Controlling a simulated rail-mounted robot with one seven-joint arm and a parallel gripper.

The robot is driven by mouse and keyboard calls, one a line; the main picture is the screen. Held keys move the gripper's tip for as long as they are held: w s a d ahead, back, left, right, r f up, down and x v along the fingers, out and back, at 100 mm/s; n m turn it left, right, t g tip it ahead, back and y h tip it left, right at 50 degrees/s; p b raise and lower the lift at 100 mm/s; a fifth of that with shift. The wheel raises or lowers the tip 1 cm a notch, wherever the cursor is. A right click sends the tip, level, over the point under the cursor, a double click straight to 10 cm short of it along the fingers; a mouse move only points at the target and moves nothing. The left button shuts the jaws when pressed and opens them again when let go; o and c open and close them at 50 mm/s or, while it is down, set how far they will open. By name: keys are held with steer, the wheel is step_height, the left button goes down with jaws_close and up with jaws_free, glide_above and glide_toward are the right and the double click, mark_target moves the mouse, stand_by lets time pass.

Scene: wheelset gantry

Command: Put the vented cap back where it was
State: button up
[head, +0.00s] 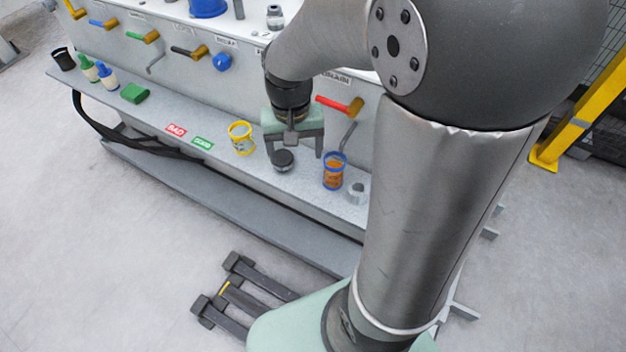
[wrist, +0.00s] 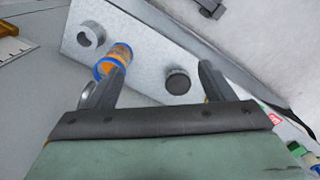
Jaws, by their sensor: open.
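A dark round cap (head: 283,160), the likeliest vented cap, lies on the grey shelf along the gantry's front. It also shows in the wrist view (wrist: 178,81), between the fingertips in the picture; vents are too small to make out. My gripper (head: 299,149) is open and empty, pointing down close to the cap. In the wrist view its two fingers (wrist: 163,72) are spread wide apart. The cap is not gripped; I cannot tell the exact height of the fingertips above the shelf. On the gantry's top stands a metal fitting (head: 275,18).
A blue-rimmed orange jar (head: 333,172) and a metal nut (head: 357,192) stand right of the cap; a yellow tin (head: 241,138) stands left. A red-handled lever (head: 340,104) sticks out behind my gripper. Red (head: 176,131) and green (head: 203,143) labels lie farther left.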

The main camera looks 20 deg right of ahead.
steer(key=s+n, duration=0.3)
steer(key=s, duration=0.9)
steer(key=shift+s+r, duration=0.15)
steer(key=shift+s, duration=0.15)
